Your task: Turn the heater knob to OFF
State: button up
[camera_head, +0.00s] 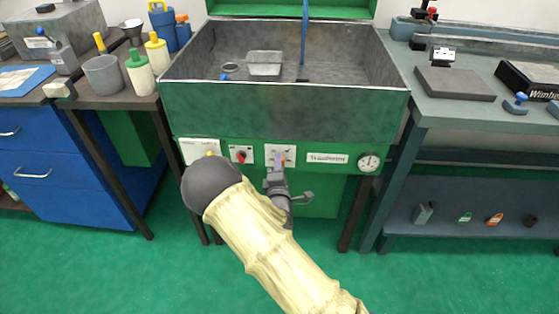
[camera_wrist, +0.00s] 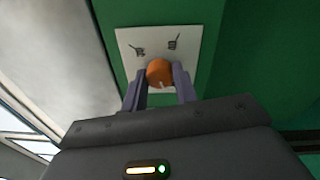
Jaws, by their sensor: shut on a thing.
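The heater knob is a small round orange knob (camera_wrist: 159,73) with a pale pointer mark, on a white plate (camera_wrist: 147,42) with small dark markings too small to read. My gripper (camera_wrist: 160,88) is at the knob, one grey finger on each side, shut on it. In the head view the white plate (camera_head: 290,150) is on the green front panel of the washing basin, and my gripper (camera_head: 279,163) reaches it from below. A bit of orange shows between the fingers there; my gripper hides most of the knob.
A red knob (camera_head: 241,155) on its own plate is just left of my gripper. A label plate (camera_head: 327,159) and a round gauge (camera_head: 369,161) are to the right. The basin (camera_head: 285,112) overhangs above the panel. Benches stand on both sides.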

jog(key=shift+d+f+n+p, duration=0.15)
jog(key=shift+n+p, duration=0.35)
jog(key=shift+n, duration=0.5)
jog(key=o, duration=1)
jog(key=shift+c, duration=0.2)
jog(key=s+p, duration=0.1)
jog(key=s, duration=1.6)
jog(key=shift+s+p, duration=0.2)
jog(key=shift+p, duration=0.1)
